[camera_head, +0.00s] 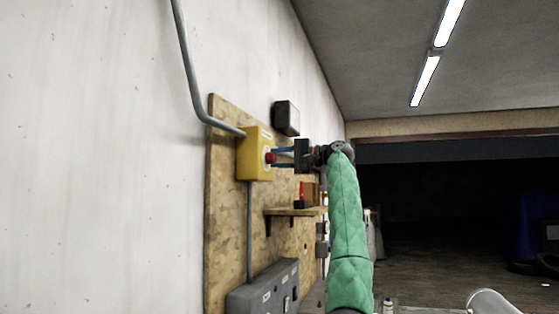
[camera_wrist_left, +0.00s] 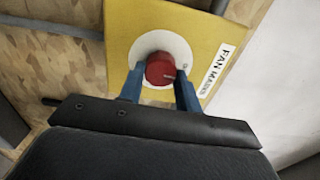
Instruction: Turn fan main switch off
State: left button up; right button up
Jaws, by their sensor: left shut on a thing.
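The fan main switch is a yellow box (camera_head: 254,154) on a wooden board at the left wall, with a red knob (camera_head: 270,158) on its face. In the left wrist view the knob (camera_wrist_left: 161,69) sits in a pale round plate on the yellow box (camera_wrist_left: 118,22), beside a label reading "FAN MAINS" (camera_wrist_left: 217,71). My left gripper (camera_head: 276,157) reaches the knob from the right, its arm in a green sleeve. Its blue fingers (camera_wrist_left: 159,84) are on either side of the red knob, shut on it. My right gripper is not in view.
A grey conduit (camera_head: 190,70) runs down to the yellow box. The dark room to the right looks open.

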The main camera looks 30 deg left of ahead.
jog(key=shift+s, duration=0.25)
pick_arm(q)
jog(key=o, duration=1)
jog(key=shift+c, duration=0.2)
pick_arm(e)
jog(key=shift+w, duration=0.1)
pick_arm(q)
jog(key=shift+d, duration=0.1)
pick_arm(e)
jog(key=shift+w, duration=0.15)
pick_arm(q)
jog(key=shift+w+d+f, duration=0.1)
jog(key=shift+d, duration=0.15)
jog(key=b+v, duration=0.2)
jog(key=v, duration=0.5)
jog(key=shift+b, duration=0.3)
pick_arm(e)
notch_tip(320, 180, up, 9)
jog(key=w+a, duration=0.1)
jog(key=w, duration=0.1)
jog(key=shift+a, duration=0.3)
